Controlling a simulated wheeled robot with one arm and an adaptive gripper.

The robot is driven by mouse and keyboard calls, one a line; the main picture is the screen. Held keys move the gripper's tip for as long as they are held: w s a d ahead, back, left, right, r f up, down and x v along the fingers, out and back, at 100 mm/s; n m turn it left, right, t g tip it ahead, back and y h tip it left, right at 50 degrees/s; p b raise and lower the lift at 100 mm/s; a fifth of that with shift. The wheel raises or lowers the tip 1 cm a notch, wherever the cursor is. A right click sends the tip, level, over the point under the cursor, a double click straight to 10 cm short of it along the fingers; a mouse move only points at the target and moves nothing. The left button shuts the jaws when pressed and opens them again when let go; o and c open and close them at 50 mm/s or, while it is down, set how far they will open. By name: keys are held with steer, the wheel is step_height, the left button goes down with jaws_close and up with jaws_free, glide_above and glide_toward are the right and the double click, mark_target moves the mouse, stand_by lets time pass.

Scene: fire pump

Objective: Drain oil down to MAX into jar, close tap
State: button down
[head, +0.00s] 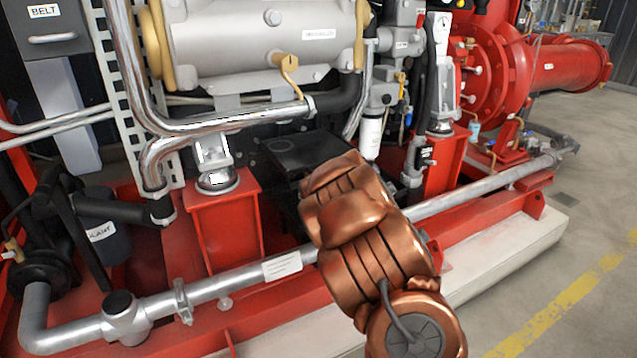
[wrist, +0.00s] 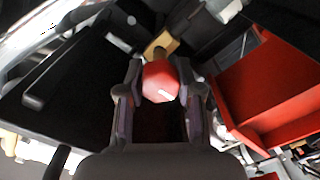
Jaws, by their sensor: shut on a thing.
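In the wrist view my gripper (wrist: 161,98) is shut on a red knob (wrist: 159,84) with a small white mark. One finger is on each side of it. A brass fitting (wrist: 161,46) shows just behind the knob, and together they look like the tap. In the head view my copper-coloured arm hides the gripper and the knob. I cannot make out the jar, the oil level or the MAX mark in either view, nor whether oil is flowing.
A red pedestal (wrist: 270,95) stands close on the gripper's right, and a dark flat panel (wrist: 65,85) on its left. In the head view a long grey pipe (head: 235,282) runs past my arm. A silver engine block (head: 250,45) is above. Open floor (head: 590,215) lies right.

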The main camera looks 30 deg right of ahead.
stand_by(0.4)
steer(key=c, duration=0.7)
jaws_free()
steer(key=shift+c, duration=0.2)
steer(key=shift+s, duration=0.15)
steer(key=s, duration=0.7)
steer(key=shift+a, duration=0.35)
steer(key=shift+s, duration=0.1)
